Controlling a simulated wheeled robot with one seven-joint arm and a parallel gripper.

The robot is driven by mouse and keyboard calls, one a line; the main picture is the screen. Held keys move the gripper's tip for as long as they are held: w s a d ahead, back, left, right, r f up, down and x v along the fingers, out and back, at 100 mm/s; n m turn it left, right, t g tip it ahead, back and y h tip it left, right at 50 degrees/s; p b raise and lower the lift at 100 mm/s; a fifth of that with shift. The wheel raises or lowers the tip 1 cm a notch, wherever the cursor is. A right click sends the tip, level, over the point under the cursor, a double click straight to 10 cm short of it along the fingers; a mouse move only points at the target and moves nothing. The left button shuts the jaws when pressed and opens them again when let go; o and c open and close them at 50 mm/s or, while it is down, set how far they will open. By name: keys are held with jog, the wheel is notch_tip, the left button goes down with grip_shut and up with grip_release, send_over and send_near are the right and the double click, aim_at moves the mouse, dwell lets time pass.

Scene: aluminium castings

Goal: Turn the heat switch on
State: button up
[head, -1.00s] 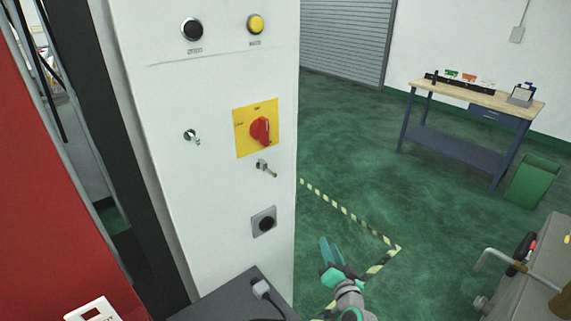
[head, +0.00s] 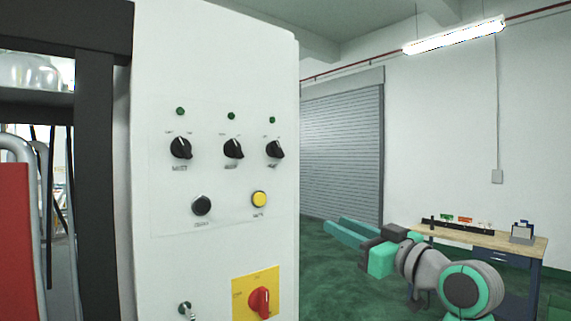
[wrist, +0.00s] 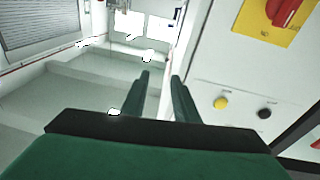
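The control cabinet panel (head: 225,60) carries three black rotary knobs in a row: left knob (head: 181,148), middle knob (head: 233,149) and right knob (head: 275,149). Small green lamps sit above them. The left knob's label looks like HEAT, but the print is blurred. My gripper (head: 342,232) is to the right of the cabinet in the head view, apart from the panel and touching nothing. In the wrist view, whose picture is upside down, its two dark green fingers (wrist: 162,76) stand apart with nothing between them. The three knobs are out of the wrist view.
A black button (head: 201,206) and yellow button (head: 259,199) sit below the knobs. Lower are a key switch (head: 186,309) and a red rotary switch (head: 260,302) on a yellow plate. A workbench (head: 490,240) stands at the back right. Open floor lies right of the cabinet.

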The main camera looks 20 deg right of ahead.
aim_at(280, 149)
jog(key=s+a+r+n+g, duration=0.1)
jog(key=s+a+r+n, duration=0.3)
jog(key=r, duration=0.4)
jog(key=s+a+r+n+g, duration=0.1)
jog(key=s+a+r+n, duration=0.1)
jog(key=s+a+r, duration=0.5)
jog(key=shift+y, duration=0.4)
jog(key=w, duration=0.3)
jog(key=w+a+r, duration=0.1)
jog(key=w, duration=0.7)
jog(key=shift+w+a+r, duration=0.2)
jog(key=shift+a+r, duration=0.1)
jog(key=shift+a, duration=0.05)
grip_shut()
